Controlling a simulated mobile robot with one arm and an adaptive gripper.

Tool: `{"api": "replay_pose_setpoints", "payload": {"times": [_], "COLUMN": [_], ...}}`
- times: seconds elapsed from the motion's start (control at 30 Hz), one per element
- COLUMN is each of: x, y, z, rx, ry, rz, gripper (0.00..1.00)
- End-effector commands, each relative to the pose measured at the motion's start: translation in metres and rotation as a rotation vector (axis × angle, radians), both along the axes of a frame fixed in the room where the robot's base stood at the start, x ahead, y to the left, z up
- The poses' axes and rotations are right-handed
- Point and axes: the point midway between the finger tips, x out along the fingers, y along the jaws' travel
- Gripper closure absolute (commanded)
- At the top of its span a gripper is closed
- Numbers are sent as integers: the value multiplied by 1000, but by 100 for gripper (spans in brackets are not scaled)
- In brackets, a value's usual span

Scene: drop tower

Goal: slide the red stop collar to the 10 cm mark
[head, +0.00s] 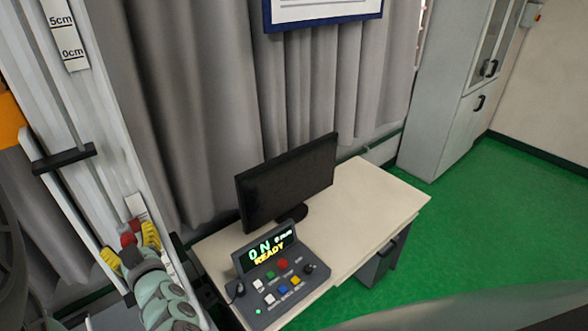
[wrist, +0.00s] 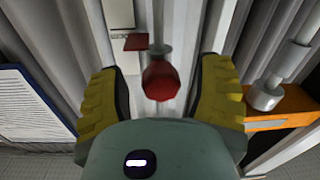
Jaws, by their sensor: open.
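The red stop collar (wrist: 160,80) shows in the wrist view as a round red knob on a grey stem, with a small red tab (wrist: 137,42) beside the white scale strip. In the head view the red knob (head: 128,239) is at the lower part of the tower (head: 100,130). My gripper (wrist: 163,95) has yellow ridged fingers, open, one on each side of the knob, with gaps visible on both sides. It also shows in the head view (head: 130,245). The scale (head: 66,35) shows 5cm and 0cm labels at top left; no 10 cm label is readable.
A desk (head: 370,200) right of the tower carries a monitor (head: 288,180) and a control box (head: 280,275) reading "0 N" and "READY". A black bracket (head: 63,158) juts from the tower above my gripper. An orange part (wrist: 280,122) is right in the wrist view. Green floor lies clear at right.

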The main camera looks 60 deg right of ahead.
Motion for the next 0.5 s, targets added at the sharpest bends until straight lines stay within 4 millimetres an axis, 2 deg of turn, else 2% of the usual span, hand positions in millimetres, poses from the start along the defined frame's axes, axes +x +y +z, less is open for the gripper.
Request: {"api": "replay_pose_setpoints", "payload": {"times": [0.2, 0.23, 0.5], "x": [0, 0, 0], "y": [0, 0, 0], "z": [0, 0, 0], "rx": [0, 0, 0], "ry": [0, 0, 0], "rz": [0, 0, 1], "gripper": [35, 30, 58]}}
